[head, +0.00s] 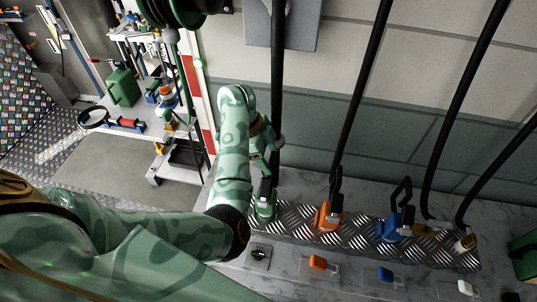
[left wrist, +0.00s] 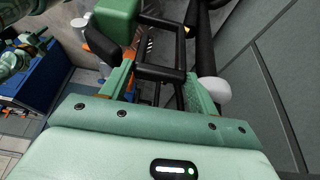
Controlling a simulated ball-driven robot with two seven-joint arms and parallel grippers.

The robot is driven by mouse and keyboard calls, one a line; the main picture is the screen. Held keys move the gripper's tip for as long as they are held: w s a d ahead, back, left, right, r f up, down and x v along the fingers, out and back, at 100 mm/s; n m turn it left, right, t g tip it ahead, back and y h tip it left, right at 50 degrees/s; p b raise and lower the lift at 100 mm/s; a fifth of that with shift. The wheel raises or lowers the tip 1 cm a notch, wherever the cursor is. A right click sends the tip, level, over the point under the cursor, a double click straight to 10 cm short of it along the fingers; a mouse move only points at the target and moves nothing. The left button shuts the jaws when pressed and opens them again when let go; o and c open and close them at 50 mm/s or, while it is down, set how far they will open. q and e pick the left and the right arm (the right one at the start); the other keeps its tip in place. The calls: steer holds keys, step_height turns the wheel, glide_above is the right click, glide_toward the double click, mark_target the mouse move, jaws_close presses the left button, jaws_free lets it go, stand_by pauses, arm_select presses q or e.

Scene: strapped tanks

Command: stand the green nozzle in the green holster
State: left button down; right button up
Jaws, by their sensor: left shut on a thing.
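My left gripper (head: 266,150) reaches down over the left end of the tread-plate shelf. It is shut on the green nozzle. In the left wrist view the fingers (left wrist: 160,88) are on either side of the nozzle's black handle frame, and the green nozzle (left wrist: 115,20) body shows beyond at the top. In the head view the green holster (head: 264,210) is at the left end of the shelf, right below the gripper. The nozzle and holster overlap there, so I cannot tell whether the nozzle is seated. My right gripper is out of view.
A cluttered bench (head: 130,130) stands at the left.

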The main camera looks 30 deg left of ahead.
arm_select(q)
steer(key=shift+f+b, duration=0.45)
steer(key=shift+f, duration=0.05)
steer(key=shift+c, duration=1.5)
jaws_free()
steer(key=shift+f, duration=0.1)
steer(key=p+v, duration=0.6)
steer(key=v, duration=0.6)
